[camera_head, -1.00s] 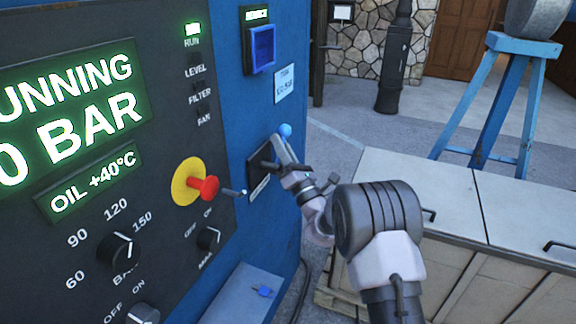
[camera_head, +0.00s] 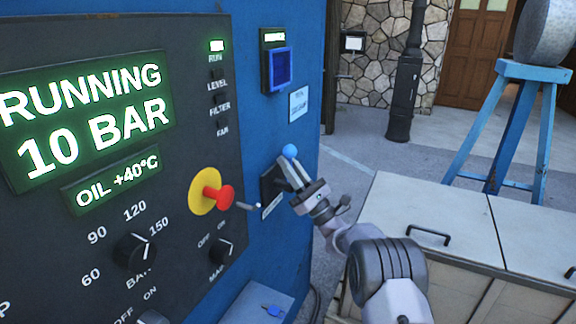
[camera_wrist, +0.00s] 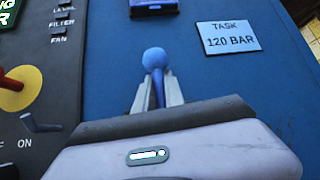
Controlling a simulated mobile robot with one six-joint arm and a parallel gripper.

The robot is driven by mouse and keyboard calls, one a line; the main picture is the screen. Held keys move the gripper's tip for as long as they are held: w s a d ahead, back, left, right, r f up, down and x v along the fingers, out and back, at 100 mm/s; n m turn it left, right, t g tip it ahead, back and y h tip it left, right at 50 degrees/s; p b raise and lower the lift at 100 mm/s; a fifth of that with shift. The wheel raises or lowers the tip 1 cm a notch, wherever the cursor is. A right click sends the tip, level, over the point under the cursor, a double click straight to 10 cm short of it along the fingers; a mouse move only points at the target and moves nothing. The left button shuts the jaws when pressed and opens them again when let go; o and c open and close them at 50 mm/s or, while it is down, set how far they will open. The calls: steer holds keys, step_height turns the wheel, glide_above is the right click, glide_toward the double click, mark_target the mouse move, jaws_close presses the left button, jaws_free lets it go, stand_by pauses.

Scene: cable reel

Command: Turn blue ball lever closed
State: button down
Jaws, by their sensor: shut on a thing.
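The blue ball lever (camera_head: 290,151) is on the side of the blue cabinet, beside the control panel. Its ball also shows in the wrist view (camera_wrist: 154,58), upright at the top of a blue stem. My gripper (camera_head: 290,168) is shut on the lever, with its fingers on both sides of the stem just below the ball. The fingertips also show in the wrist view (camera_wrist: 157,88). A dark plate (camera_head: 270,190) sits behind the lever, partly hidden by my gripper. The lever's lower end is hidden.
A red emergency knob (camera_head: 226,196) on a yellow disc and a small grey lever (camera_head: 247,206) are just left of my gripper. The display (camera_head: 88,118) reads RUNNING 10 BAR. A label (camera_wrist: 231,38) reads TASK 120 BAR. A pale cabinet (camera_head: 400,215) stands at right.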

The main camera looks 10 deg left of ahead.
steer(key=shift+d+r, duration=0.25)
steer(key=shift+r, duration=0.25)
steer(key=c, duration=1.5)
jaws_free()
steer(key=shift+w, duration=0.1)
steer(key=shift+o, duration=0.3)
steer(key=shift+s+d, duration=0.15)
steer(key=shift+s, duration=0.15)
steer(key=shift+w+f, duration=0.1)
steer(key=shift+f, duration=0.05)
steer(key=v, duration=1.7)
steer(key=shift+f, duration=0.1)
